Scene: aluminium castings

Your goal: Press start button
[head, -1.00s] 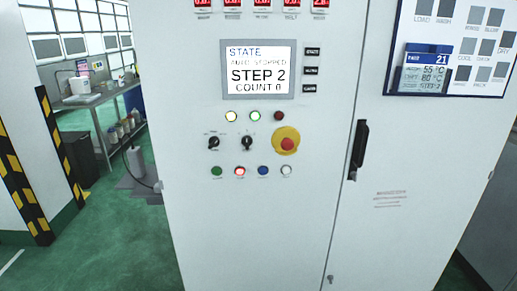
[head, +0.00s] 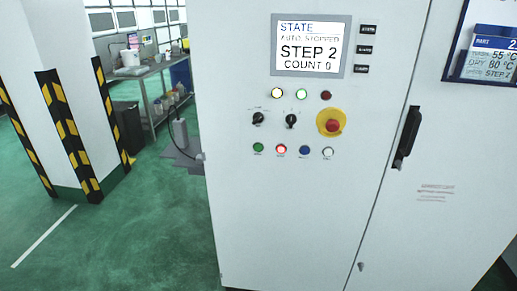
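A white control cabinet (head: 290,220) stands in the middle of the head view. A row of buttons runs across its front: a green button (head: 258,147), a lit red button (head: 281,149), a blue button (head: 305,150) and a white button (head: 327,153). Their labels are too small to read, so which is the start button cannot be read. The screen (head: 310,45) above shows STATE, AUTO, STOPPED, STEP 2, COUNT 0. My gripper is not in view.
A red emergency stop (head: 333,125) on a yellow plate and two black selector knobs (head: 291,121) sit above the buttons. A black door handle (head: 407,137) is at the right. A striped pillar (head: 67,130) stands at the left. Green floor (head: 130,240) is clear between pillar and cabinet.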

